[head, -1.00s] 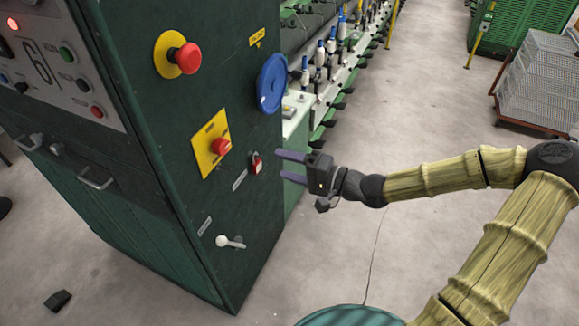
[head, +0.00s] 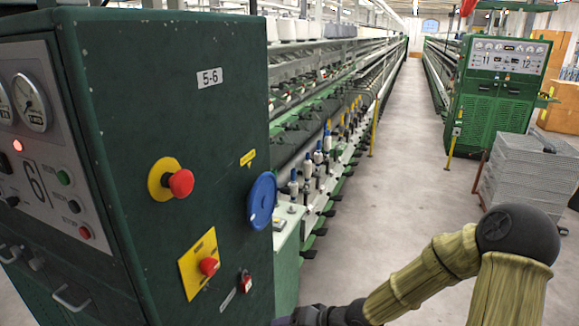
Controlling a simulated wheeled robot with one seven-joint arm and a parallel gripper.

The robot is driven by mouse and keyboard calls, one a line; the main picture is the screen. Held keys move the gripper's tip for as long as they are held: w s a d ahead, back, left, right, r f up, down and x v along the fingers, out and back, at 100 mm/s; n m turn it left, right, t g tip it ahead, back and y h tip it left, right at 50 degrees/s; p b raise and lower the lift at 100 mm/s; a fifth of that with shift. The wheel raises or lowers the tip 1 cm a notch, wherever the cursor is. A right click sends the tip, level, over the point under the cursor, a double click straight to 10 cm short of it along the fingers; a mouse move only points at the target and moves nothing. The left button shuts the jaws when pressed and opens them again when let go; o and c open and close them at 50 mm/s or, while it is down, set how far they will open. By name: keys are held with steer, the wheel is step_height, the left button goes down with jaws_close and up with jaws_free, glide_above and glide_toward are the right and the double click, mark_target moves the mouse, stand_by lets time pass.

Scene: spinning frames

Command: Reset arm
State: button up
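My arm enters at the lower right of the head view, bent at a black elbow joint (head: 518,232), with its yellowish forearm (head: 420,277) reaching left and down. Only the dark wrist end shows at the bottom edge; the fingers of my gripper are cut off below the picture. The wrist end is near the lower right of the green machine cabinet (head: 200,100). I cannot tell whether it touches anything.
The cabinet's side carries a red knob on yellow (head: 180,183), a lower red button (head: 209,266), a red padlock-like piece (head: 246,281) and a blue disc (head: 262,200). Wire crates (head: 525,175) stand at right. The aisle floor (head: 400,180) is clear between the machine rows.

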steer(key=s+d+n+h, duration=0.1)
steer(key=s+d+h, duration=0.2)
steer(key=d+h, duration=0.45)
steer(key=s+d+r+g+h, duration=0.1)
steer(key=s+d+r, duration=0.6)
steer(key=r, duration=0.1)
steer(key=shift+s+g, duration=0.3)
steer(key=shift+s, duration=0.05)
steer(key=shift+r, duration=0.1)
